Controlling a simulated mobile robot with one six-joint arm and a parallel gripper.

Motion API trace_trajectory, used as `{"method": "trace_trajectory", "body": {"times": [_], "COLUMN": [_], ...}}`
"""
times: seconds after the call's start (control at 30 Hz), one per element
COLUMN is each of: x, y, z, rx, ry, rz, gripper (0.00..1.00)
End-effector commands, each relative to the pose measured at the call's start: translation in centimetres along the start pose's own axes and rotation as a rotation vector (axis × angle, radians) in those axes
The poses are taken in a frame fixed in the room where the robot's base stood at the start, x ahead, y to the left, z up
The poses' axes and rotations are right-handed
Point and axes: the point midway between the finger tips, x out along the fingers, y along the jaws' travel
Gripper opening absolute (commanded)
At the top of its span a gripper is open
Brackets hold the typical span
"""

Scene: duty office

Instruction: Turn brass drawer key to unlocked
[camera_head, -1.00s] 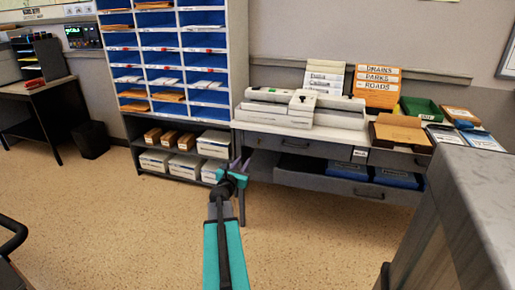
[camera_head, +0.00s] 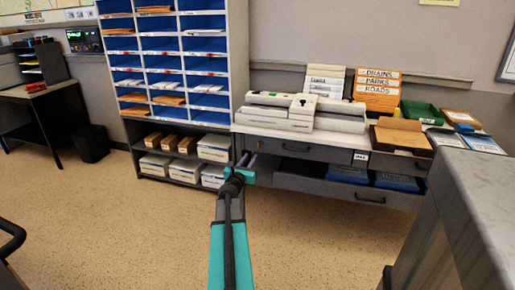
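The grey drawer unit (camera_head: 325,152) stands under the white-topped counter against the back wall. Its upper left drawer (camera_head: 290,146) has a dark handle and looks shut. Another drawer front (camera_head: 402,163) is to the right, past a small white label (camera_head: 361,156).
A mail rack (camera_head: 168,60) with blue slots stands left of the counter, boxes on its lower shelves. Blue boxes (camera_head: 348,174) sit low in the unit. Binders, trays and a white machine (camera_head: 281,112) are on top. A grey block (camera_head: 468,215) fills the right foreground. Floor is clear.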

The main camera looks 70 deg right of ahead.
Motion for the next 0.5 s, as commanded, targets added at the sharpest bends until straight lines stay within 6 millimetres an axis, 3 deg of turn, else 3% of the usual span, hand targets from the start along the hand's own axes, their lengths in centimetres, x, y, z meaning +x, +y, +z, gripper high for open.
{"method": "trace_trajectory", "body": {"times": [0.5], "x": [5.0], "y": [0.1], "z": [0.0], "rx": [0.0], "ry": [0.0], "rz": [0.0], "gripper": [0.23]}}
